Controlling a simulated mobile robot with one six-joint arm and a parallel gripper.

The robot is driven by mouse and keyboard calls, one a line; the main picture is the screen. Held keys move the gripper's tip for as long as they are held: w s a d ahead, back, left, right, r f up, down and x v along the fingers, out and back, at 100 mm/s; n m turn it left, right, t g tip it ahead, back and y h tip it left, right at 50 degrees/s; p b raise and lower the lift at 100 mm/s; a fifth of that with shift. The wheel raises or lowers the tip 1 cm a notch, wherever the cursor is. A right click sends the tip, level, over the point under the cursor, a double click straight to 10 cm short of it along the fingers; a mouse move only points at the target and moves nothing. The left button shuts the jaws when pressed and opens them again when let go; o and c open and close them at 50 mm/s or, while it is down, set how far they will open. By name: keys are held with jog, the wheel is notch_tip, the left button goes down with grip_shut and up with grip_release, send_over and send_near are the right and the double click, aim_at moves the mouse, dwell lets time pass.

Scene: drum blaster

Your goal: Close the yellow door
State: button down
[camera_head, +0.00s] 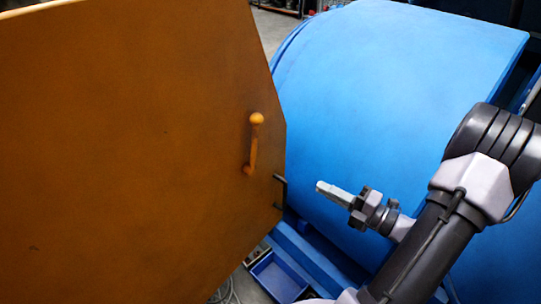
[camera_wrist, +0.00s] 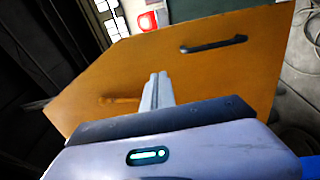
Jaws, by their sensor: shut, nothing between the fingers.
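The yellow door (camera_head: 130,150) is a large orange-yellow panel filling the left half of the head view. It stands open, swung out in front of the blue drum machine. An orange lever handle with a round knob (camera_head: 256,119) is near its right edge, and a dark bar handle (camera_head: 281,190) is at the edge below it. My gripper (camera_head: 320,187) is shut and empty, just right of the door's edge and apart from it in the head view. In the wrist view the door (camera_wrist: 150,75) lies beyond my shut fingers (camera_wrist: 160,78), with the dark handle (camera_wrist: 213,44) at upper right.
The blue drum housing (camera_head: 400,80) fills the right of the head view, behind my arm. A blue bin (camera_head: 278,277) sits on the floor below the door. A red round object (camera_wrist: 147,21) shows beyond the door in the wrist view.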

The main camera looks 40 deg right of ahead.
aim_at(273, 162)
jog(key=b+x, duration=0.3)
jog(key=x, duration=1)
jog(key=shift+w+a, duration=0.15)
jog(key=shift+w, duration=0.4)
